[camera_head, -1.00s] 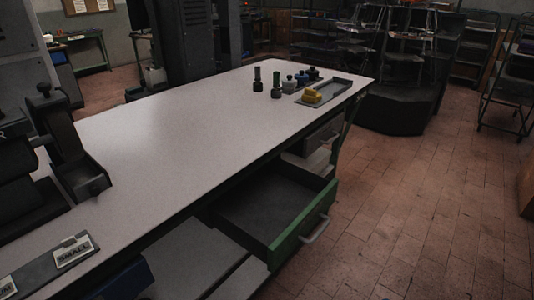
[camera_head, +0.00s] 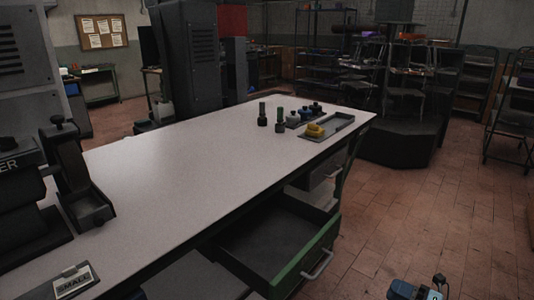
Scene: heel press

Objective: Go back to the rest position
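Part of my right gripper (camera_head: 418,290), dark with blue patches, shows at the bottom right edge over the floor, clear of the table. Its fingertips cannot be made out, so its opening is unclear. My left gripper is out of view. The white worktable (camera_head: 190,175) runs from the lower left to the upper middle. An open drawer with a green front (camera_head: 300,262) sticks out below it and looks empty inside.
A black press machine (camera_head: 72,180) stands at the table's left, near a "SMALL" label plate (camera_head: 73,281). Green-topped dark pieces (camera_head: 280,120) and a yellow piece (camera_head: 315,130) on a grey tray (camera_head: 340,122) are at the far end. Brick floor (camera_head: 430,220) is open at right.

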